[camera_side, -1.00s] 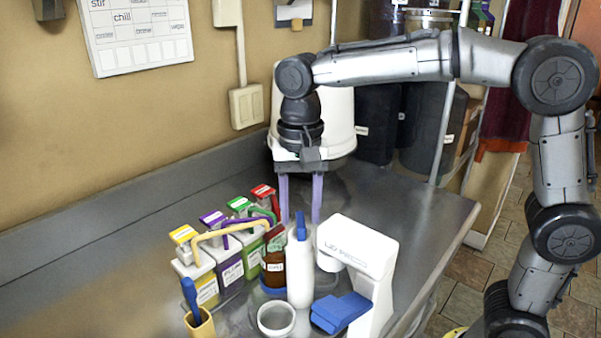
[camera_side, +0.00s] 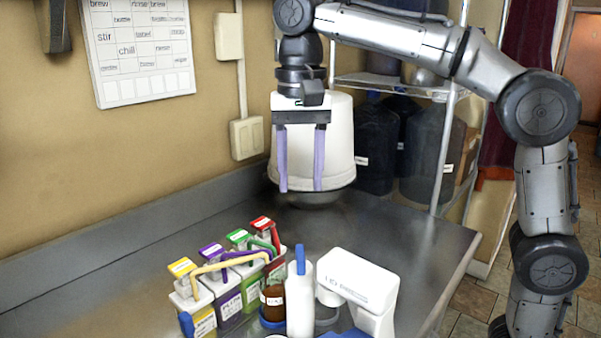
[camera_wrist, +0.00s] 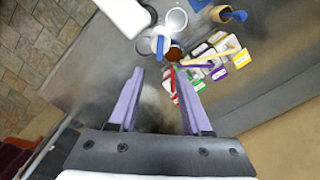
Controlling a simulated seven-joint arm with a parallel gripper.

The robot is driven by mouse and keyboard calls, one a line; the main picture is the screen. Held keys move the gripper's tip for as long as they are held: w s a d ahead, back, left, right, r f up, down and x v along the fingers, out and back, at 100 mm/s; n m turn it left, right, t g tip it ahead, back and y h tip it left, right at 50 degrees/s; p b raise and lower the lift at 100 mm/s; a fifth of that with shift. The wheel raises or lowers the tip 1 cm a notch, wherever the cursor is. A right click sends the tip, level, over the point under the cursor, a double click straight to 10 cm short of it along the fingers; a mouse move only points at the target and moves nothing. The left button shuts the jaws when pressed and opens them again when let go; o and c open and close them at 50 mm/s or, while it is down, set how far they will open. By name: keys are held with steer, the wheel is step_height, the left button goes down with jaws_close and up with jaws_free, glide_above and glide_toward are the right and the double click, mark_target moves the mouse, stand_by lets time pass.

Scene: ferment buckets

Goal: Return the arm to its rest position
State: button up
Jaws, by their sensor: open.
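My gripper (camera_side: 300,188) is open, with its two purple fingers apart and pointing down. It hangs above the grey metal counter (camera_side: 195,230), in front of the large white bucket (camera_side: 342,140). Nothing is between the fingers in the side view. In the wrist view my gripper (camera_wrist: 162,78) also shows spread and empty over the counter. The bottles and buckets lie beyond the fingertips, below the gripper and apart from it.
A white bottle with a blue top (camera_side: 300,300), a brown jar (camera_side: 272,302) and a white device (camera_side: 357,282) stand at the front. Several small labelled buckets (camera_side: 228,295) with coloured handles stand left of them. The counter's right side is clear.

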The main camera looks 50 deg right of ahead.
steer(key=s+d+t, duration=0.2)
steer(key=s+d, duration=0.5)
steer(key=s, duration=0.5)
steer(key=s+d+f+n+t, duration=0.1)
steer(key=s+f+n, duration=0.2)
steer(key=f, duration=0.4)
steer(key=s+d+f+n+t, duration=0.2)
steer(key=s+f+n, duration=0.1)
steer(key=f+n, duration=0.3)
steer(key=shift+s+f+t, duration=0.3)
steer(key=shift+f, duration=1)
